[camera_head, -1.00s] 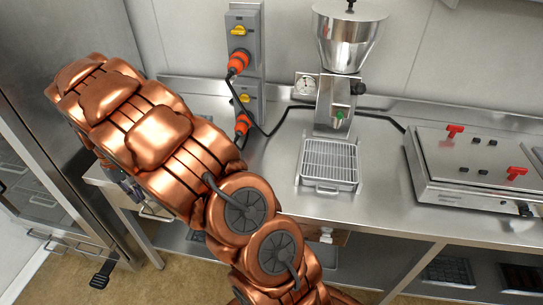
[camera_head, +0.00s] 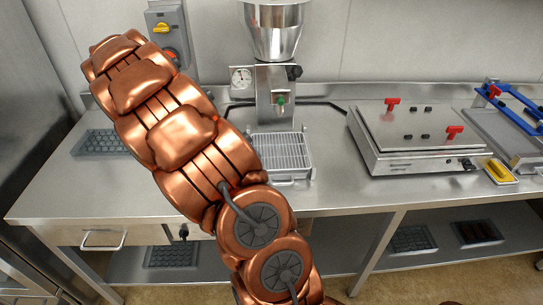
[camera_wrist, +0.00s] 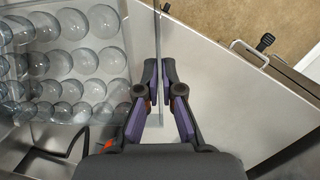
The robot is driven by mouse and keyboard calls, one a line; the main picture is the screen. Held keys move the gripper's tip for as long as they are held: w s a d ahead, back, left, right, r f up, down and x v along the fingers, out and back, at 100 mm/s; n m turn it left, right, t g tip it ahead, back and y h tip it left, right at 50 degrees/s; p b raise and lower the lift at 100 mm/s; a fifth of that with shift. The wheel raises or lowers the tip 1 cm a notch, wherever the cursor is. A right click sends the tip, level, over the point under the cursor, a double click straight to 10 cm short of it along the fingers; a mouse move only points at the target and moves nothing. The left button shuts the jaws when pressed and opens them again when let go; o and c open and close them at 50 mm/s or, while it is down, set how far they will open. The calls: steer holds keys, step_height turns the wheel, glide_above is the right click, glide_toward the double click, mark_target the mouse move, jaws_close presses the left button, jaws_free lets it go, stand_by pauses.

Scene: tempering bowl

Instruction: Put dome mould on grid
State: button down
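The dome mould (camera_wrist: 85,60) is a clear tray of several rows of round domes, close up at the left of the wrist view. Its thin rim runs between the fingertips of my gripper (camera_wrist: 160,92), which are closed on it. In the head view my copper arm hides the gripper and I cannot make out the held mould. The grid (camera_head: 282,153) is a silver barred rack under the spout of the metal hopper machine, on the counter to the right of my arm. Its bars look empty; my arm covers part of its left side.
A grey celled tray (camera_head: 98,143) lies left of my arm. A steel flat-lidded appliance (camera_head: 420,135) with red handles stands right of the grid, with a yellow-handled tool (camera_head: 498,171) beside it. The hopper machine (camera_head: 275,95) rises behind the grid. Counter in front is clear.

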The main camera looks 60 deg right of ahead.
mark_target(238, 131)
steer(key=s+d+m+b, duration=0.2)
steer(key=s+d, duration=0.1)
steer(key=d, duration=0.1)
steer(key=s+d+m+b, duration=0.1)
steer(key=s+d+b, duration=0.1)
steer(key=d, duration=0.2)
steer(key=s+d+f+m+b, duration=0.1)
steer(key=s+d+m+b, duration=0.1)
steer(key=s+d+b, duration=0.1)
steer(key=shift+s+d+m+y, duration=0.3)
steer(key=shift+d, duration=0.3)
steer(key=shift+d+r, duration=0.15)
steer(key=shift+d, duration=0.15)
steer(key=w+d+p, duration=0.2)
steer(key=d, duration=0.5)
steer(key=w+d+f+p, duration=0.1)
steer(key=w+d+p, duration=0.1)
steer(key=d, duration=0.5)
steer(key=shift+w+d+f+p, duration=0.2)
steer(key=shift+w+f+p, duration=0.05)
steer(key=shift+p, duration=0.3)
steer(key=shift+d, duration=0.2)
step_height(238, 131, down, 2)
steer(key=shift+f+p, duration=0.2)
steer(key=shift+p, duration=0.6)
steer(key=shift+f, duration=0.55)
steer(key=shift+a+f, duration=0.1)
steer(key=shift+f, duration=0.05)
steer(key=c, duration=1.3)
jaws_free()
